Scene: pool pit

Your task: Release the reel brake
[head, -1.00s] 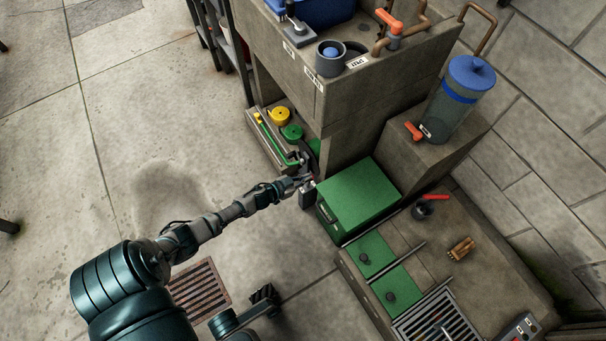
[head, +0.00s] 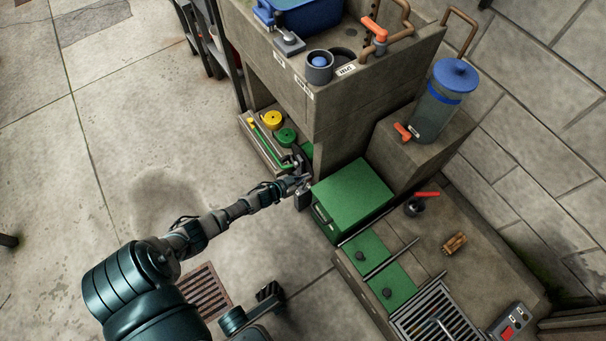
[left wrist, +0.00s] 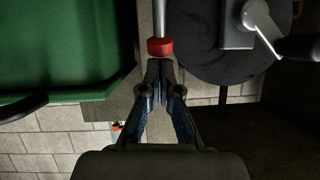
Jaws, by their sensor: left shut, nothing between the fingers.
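My left gripper (head: 303,185) reaches in beside the green box, at the opening under the concrete counter. In the left wrist view its fingers (left wrist: 160,68) are shut and empty. The fingertips are just below a red collar (left wrist: 160,47) at the end of a pale rod (left wrist: 160,18); I cannot tell whether they touch it. To the right is a dark round reel (left wrist: 205,62) with a grey bracket and a crank handle (left wrist: 298,46). In the head view the reel is small and mostly hidden by the gripper.
The green box (head: 352,194) stands close to the right of the gripper. A shelf tray holds a yellow reel (head: 272,120) and a green reel (head: 286,137). The concrete counter (head: 345,120) overhangs this area. The floor to the left is clear.

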